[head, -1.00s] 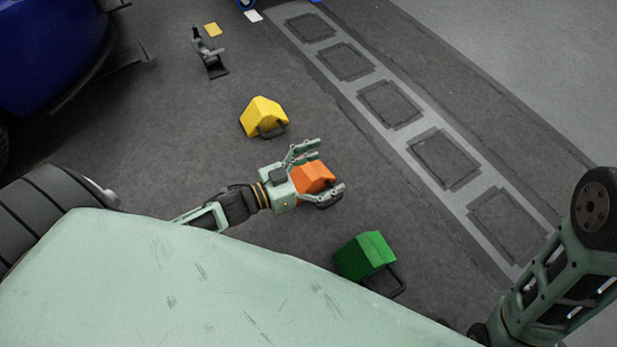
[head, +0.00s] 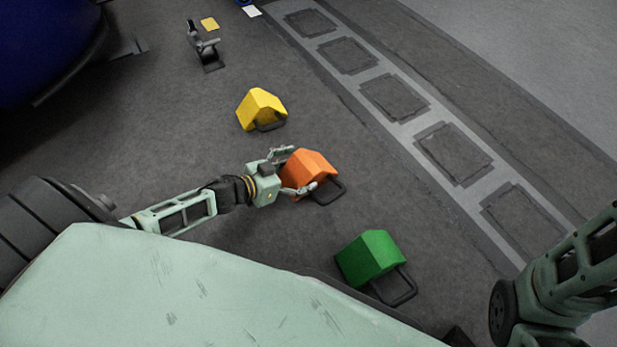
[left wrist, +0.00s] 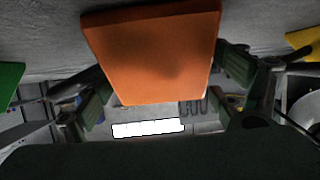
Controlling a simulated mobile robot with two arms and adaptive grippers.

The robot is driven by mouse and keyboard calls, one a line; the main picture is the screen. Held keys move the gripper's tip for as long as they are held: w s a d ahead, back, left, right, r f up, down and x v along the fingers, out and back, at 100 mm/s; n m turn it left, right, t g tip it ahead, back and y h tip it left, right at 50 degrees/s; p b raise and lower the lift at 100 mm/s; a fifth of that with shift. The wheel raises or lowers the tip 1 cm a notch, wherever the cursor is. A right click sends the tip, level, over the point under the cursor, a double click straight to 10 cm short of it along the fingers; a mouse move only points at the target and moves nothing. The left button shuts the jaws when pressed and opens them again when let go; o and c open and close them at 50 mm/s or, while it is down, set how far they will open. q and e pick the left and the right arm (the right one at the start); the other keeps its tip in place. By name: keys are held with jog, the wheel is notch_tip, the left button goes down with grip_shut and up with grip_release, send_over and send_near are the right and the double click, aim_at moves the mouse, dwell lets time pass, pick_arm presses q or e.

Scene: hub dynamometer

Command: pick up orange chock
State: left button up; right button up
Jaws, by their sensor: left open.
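The orange chock (head: 309,170) rests on the dark floor in the middle of the head view, with its dark handle loop toward the lower right. My left gripper (head: 292,173) is open, with one finger on the far side of the chock and one on the near side. In the left wrist view the orange chock (left wrist: 152,50) fills the space between the two fingers (left wrist: 165,85). Small gaps seem to show beside it; contact is hard to tell. My right arm shows at the lower right of the head view, but its gripper is out of frame.
A yellow chock (head: 262,107) stands beyond the orange one, and a green chock (head: 370,257) stands nearer. A grey strip with dark panels (head: 395,97) runs along the right. A small dark stand (head: 206,50) is at the upper left. Floor around the chocks is clear.

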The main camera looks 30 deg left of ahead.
pick_arm(q)
jog(key=shift+b+x, duration=0.3)
jog(key=shift+x, duration=0.6)
jog(key=shift+r, duration=0.1)
jog(key=c, duration=1.6)
jog(key=shift+r, duration=0.1)
jog(key=shift+c, duration=0.7)
